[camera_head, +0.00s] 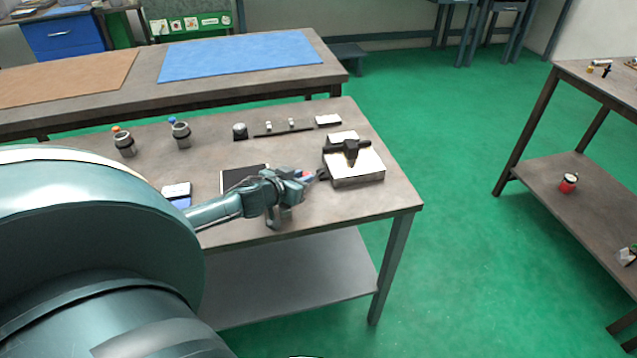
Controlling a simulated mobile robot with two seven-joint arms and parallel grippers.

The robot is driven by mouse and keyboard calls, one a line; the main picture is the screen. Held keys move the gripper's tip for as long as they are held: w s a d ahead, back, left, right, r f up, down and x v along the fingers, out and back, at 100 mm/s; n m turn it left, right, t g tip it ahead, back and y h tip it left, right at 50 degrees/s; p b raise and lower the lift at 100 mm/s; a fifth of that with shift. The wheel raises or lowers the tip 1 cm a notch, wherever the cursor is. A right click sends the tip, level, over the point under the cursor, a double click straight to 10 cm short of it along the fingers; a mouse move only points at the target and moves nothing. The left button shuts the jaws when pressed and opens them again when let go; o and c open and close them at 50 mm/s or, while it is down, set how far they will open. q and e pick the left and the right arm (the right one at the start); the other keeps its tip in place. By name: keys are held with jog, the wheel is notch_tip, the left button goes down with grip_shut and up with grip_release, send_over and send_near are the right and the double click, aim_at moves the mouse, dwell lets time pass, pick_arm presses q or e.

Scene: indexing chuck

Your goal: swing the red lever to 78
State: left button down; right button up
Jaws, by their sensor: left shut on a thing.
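The indexing chuck (357,167) sits near the right end of the near table, a pale block with a dark fitting (351,148) on top. My left gripper (303,177) reaches in from the left, just left of the block. It is shut on the red lever (308,174), of which only a small red part shows between the fingers. A short dark piece lies between the fingertips and the block. The lever's joint with the chuck and any scale numbers are too small to read. My right gripper is not in view.
A dark flat pad (243,178) lies under my left gripper's arm. Two grey cups (125,146) (181,135), a dark knob (240,132) and a bar with pegs (283,128) stand along the back. The table's front right corner is clear. Another table (598,140) stands at right.

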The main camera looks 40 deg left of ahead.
pick_arm(q)
jog(key=shift+a+f+m+h, duration=0.15)
jog(key=shift+a+m+h, duration=0.25)
jog(key=shift+m+h, duration=0.4)
jog(key=shift+a+m+h, duration=0.5)
jog(key=shift+a+h, duration=0.1)
jog(key=shift+h, duration=0.1)
jog(key=shift+w+a+h, duration=0.1)
jog(key=shift+a+h, duration=0.05)
jog(key=shift+h, duration=0.15)
jog(key=c, duration=1.3)
grip_release()
jog(key=shift+r, duration=0.2)
jog(key=p+v, duration=0.3)
jog(key=v, duration=1)
jog(key=shift+c, duration=0.4)
